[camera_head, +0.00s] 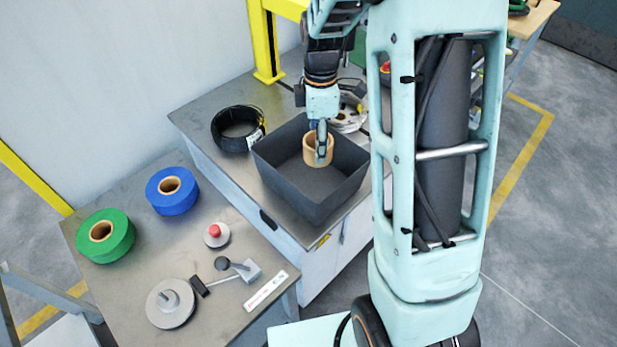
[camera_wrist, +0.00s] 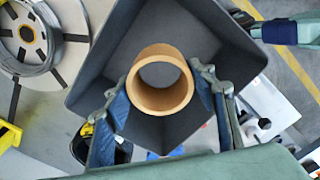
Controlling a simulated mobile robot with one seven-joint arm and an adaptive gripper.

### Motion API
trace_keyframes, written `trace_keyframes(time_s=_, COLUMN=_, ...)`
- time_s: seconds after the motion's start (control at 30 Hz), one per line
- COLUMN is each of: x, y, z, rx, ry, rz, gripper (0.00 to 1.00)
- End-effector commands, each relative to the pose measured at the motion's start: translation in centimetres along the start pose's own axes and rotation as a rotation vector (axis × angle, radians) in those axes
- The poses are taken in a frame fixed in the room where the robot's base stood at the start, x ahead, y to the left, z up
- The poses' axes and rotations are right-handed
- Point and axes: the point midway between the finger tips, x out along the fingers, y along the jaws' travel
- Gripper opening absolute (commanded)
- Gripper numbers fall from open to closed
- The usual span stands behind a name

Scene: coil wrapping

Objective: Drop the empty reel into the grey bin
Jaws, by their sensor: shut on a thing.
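The empty reel (camera_head: 312,150) is a short tan cardboard-like tube with an open bore. My gripper (camera_head: 321,143) points down and is shut on it, over the grey bin. In the wrist view the reel (camera_wrist: 160,82) sits between my two blue-padded fingers (camera_wrist: 162,100), its bore facing the camera. The grey bin (camera_head: 280,185) is a dark, open, square box on the metal bench. It also fills the middle of the wrist view (camera_wrist: 200,30) behind the reel. The reel appears within the bin's rim outline; its exact height above the floor is unclear.
A black cable coil (camera_head: 226,144) lies left of the bin, and a metal reel (camera_head: 350,118) lies behind it. The nearer table holds a green roll (camera_head: 118,243), a blue roll (camera_head: 158,199), a red button (camera_head: 214,231) and a lever spindle (camera_head: 171,318). A yellow post (camera_head: 262,45) stands behind.

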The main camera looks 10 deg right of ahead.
Motion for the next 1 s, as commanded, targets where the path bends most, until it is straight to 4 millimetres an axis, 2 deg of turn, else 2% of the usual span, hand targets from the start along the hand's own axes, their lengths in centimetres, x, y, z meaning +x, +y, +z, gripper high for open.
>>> trace_keyframes(time_s=0.3, x=0.4, y=0.0, z=0.0, rx=0.000, ry=0.000, rz=0.000, gripper=0.23)
trace_keyframes(time_s=0.33, x=0.4, y=0.0, z=0.0, rx=0.000, ry=0.000, rz=0.000, gripper=0.55)
trace_keyframes(time_s=0.5, x=0.4, y=0.0, z=0.0, rx=0.000, ry=0.000, rz=0.000, gripper=0.72)
trace_keyframes(time_s=0.83, x=0.0, y=0.0, z=0.0, rx=0.000, ry=0.000, rz=0.001, gripper=0.72)
trace_keyframes(time_s=1.0, x=-2.4, y=0.1, z=0.0, rx=0.000, ry=0.000, rz=0.004, gripper=0.72)
